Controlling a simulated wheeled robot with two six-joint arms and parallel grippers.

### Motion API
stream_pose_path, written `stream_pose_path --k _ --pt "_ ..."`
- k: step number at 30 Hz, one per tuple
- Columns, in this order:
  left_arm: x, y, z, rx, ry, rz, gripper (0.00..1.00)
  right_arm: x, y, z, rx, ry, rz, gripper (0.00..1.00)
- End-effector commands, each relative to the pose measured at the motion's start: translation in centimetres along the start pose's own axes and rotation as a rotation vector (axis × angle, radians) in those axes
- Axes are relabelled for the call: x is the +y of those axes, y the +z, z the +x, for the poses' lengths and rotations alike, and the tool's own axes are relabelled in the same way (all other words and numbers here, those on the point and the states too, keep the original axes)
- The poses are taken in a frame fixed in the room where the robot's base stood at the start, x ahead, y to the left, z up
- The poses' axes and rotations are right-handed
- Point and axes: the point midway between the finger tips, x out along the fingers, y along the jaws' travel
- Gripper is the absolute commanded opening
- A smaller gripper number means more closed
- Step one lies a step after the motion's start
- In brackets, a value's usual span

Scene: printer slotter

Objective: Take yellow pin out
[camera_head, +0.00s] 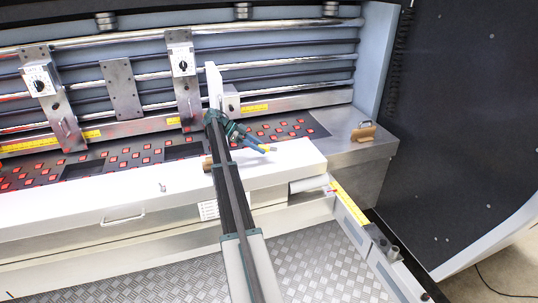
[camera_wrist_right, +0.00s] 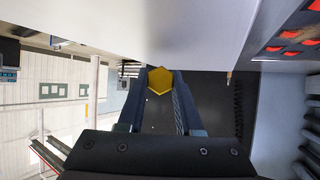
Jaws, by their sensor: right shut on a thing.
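The yellow pin (camera_wrist_right: 160,81) shows as a yellow hexagonal end between the two dark fingers of my right gripper (camera_wrist_right: 162,90) in the right wrist view. In the head view my right gripper (camera_head: 258,145) points right and downward, over the back edge of the white front panel, with a small yellow tip (camera_head: 266,148) at its fingers. The gripper is shut on the pin. The rest of the pin is hidden, and I cannot tell whether it still sits in anything. My left gripper is not in view.
The machine's white front panel (camera_head: 90,205) lies below the gripper. Behind it is a dark bed with red squares (camera_head: 130,155), under metal rails (camera_head: 280,75) with dial blocks (camera_head: 183,65). A brown handle (camera_head: 363,134) stands on the right ledge. A tall dark panel (camera_head: 460,120) rises at right.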

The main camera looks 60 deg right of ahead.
Motion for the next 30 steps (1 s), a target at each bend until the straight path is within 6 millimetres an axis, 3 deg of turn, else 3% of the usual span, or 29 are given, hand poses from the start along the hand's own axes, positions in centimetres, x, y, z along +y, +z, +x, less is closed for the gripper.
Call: stream_pose_path --k 30 --pt "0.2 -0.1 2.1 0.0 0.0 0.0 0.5 0.0 1.9 1.1 0.0 0.0 0.0 0.0"
